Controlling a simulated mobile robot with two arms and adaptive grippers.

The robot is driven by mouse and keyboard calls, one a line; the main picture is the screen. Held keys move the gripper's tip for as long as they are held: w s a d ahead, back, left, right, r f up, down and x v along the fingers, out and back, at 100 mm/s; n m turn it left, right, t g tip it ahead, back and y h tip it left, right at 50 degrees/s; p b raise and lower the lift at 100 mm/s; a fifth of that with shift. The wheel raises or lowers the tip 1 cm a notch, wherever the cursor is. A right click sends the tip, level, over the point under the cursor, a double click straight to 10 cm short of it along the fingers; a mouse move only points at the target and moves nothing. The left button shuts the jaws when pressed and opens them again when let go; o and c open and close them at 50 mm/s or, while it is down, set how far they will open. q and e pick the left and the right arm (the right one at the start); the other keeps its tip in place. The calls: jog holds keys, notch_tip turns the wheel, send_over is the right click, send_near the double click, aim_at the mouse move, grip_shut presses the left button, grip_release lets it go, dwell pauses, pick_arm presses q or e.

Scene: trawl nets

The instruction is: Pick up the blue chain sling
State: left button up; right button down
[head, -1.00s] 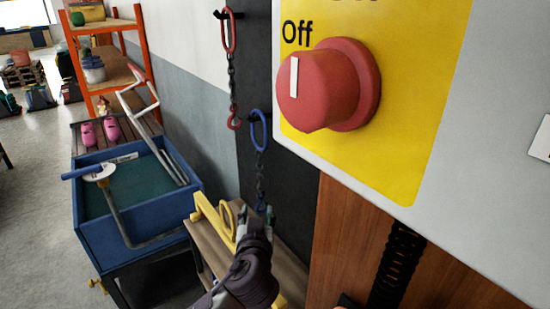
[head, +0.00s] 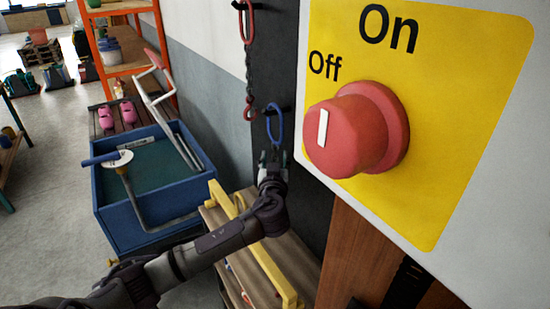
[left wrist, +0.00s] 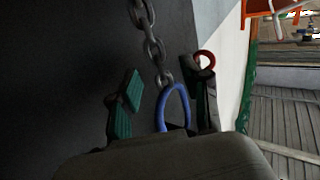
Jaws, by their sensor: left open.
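The blue chain sling (head: 275,125) hangs on the dark panel. Its blue ring shows in the head view just above my left gripper (head: 274,160), which hides the chain below. In the left wrist view, grey chain links (left wrist: 153,45) run down to a blue loop (left wrist: 174,105). The loop shows between the two green-padded fingers of my left gripper (left wrist: 165,92), with a gap on either side. The gripper is open. My right gripper is in neither view.
A red chain sling (head: 248,60) hangs beside the blue one. A large yellow switch panel with a red knob (head: 345,130) stands close on the right. A wooden bench with a yellow bar (head: 262,265) lies below, and a blue cart (head: 150,212) stands left.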

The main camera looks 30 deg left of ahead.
aim_at(275, 155)
pick_arm(q)
jog(key=p+x, duration=0.1)
jog(key=x, duration=0.2)
jog(key=shift+w+a+f, duration=0.15)
jog(key=shift+w, duration=0.1)
jog(key=shift+s, duration=0.1)
jog(key=shift+c, duration=0.6)
grip_shut()
